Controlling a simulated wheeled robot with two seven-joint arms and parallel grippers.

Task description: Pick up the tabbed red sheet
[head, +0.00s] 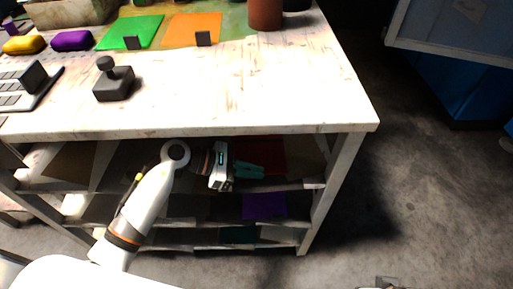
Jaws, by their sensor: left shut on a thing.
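The red sheet (273,153) lies in the top shelf bay under the bench top, in the head view. It is in shade, and part of it is hidden behind my gripper. My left gripper (256,171) reaches into this bay from the left, with its teal fingers at the sheet's near side. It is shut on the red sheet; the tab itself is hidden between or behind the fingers. A small grey part at the bottom edge looks like my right gripper (385,283); its fingers do not show.
The bench top (250,95) is just above my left gripper, and a shelf board is close below. Lower shelves hold a purple sheet (264,206) and a dark green sheet (238,235). Green (130,30) and orange (190,27) tabbed sheets lie on top. Floor at right is clear.

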